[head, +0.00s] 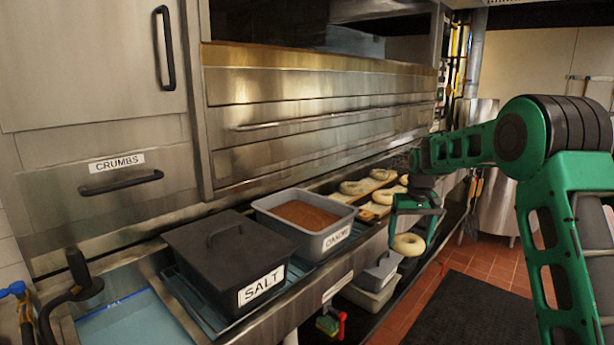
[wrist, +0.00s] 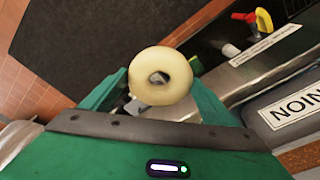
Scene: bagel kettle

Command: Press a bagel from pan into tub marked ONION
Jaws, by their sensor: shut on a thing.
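A pale ring-shaped bagel (head: 397,243) is held in my gripper (head: 412,232), out past the counter's front edge. In the wrist view the same bagel (wrist: 143,66) sits between the green fingers, its hole facing the camera. The open grey tub (head: 338,245) stands to the left of my gripper with a reddish-brown filling (head: 305,213); its label reads ONION, clearest on the label in the wrist view (wrist: 296,106). Other pale bagels (head: 353,187) lie on wooden boards (head: 375,209) behind my gripper. I cannot make out a pan.
A dark lidded tub marked SALT (head: 215,247) stands left of the open tub. Grey containers (head: 372,285) sit on a lower shelf below. A blue water basin (head: 125,320) is at far left. The floor mat (head: 465,308) is clear.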

